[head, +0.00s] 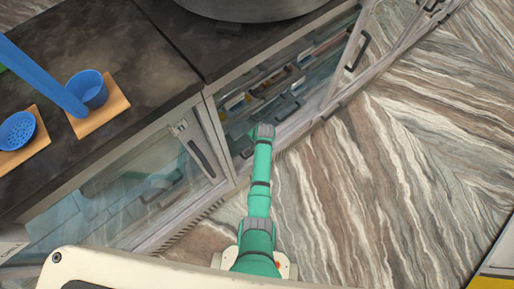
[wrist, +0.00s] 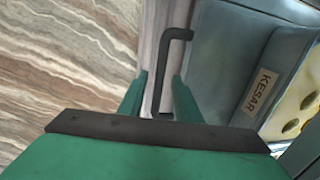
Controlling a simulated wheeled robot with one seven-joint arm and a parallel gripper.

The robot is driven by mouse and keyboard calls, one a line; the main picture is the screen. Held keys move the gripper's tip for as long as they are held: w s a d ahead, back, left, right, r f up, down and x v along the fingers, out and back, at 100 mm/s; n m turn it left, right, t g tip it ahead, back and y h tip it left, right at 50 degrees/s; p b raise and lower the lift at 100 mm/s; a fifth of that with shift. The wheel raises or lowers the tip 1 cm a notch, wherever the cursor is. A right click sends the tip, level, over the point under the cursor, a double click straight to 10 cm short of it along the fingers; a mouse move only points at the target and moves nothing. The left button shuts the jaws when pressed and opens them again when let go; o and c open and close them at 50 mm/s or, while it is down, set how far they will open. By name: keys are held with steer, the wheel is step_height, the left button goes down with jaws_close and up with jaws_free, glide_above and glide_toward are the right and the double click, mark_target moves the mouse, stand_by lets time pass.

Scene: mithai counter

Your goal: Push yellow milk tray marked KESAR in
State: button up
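The tray labelled KESAR (wrist: 244,62) shows at the right of the wrist view. It has grey walls, a tan label, and yellow contents with green ovals at the right edge, partly cut off. In the head view I cannot surely pick it out among the small trays inside the cabinet. My gripper (wrist: 161,92) has its two green fingers apart with nothing clearly held. A dark bent handle (wrist: 174,38) shows beyond and between the fingertips, left of the tray; I cannot tell whether they touch. In the head view my gripper (head: 263,130) is at the cabinet front.
The cabinet's glass door (head: 345,65) stands at the right with a black handle. A second glass door (head: 195,145) is at the left.

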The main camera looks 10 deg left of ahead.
step_height(320, 180, up, 10)
steer(key=s+d, duration=0.1)
steer(key=shift+s+d+r, duration=0.2)
steer(key=shift+d+r, duration=0.05)
